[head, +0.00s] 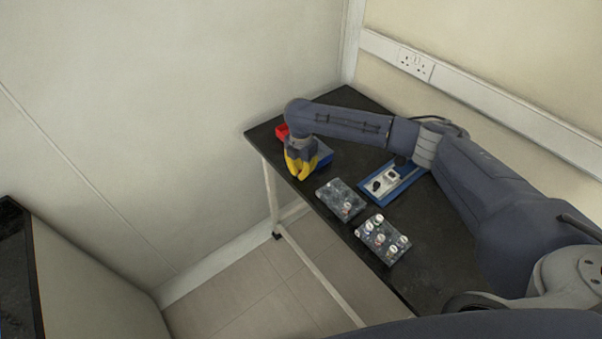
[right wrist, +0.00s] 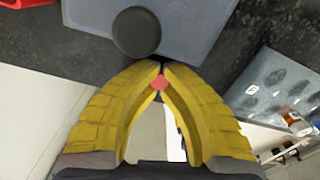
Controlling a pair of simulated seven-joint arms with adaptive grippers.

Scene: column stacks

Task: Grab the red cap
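My right gripper (head: 300,172) has yellow fingers and hangs near the far left corner of the black table. In the right wrist view its fingers (right wrist: 160,70) come together at the tips around a small red piece, the red cap (right wrist: 159,84). Only a small part of the cap shows between the fingers; the rest is hidden. I cannot make out the cap in the head view. My left gripper is not in view.
A dark round disc (right wrist: 136,31) is over a grey-blue tray (right wrist: 200,25) just beyond the fingertips. A red container (head: 282,131) stands at the table's far corner. A blue tray (head: 407,185) and two clear vial racks (head: 340,198) (head: 382,238) are nearer.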

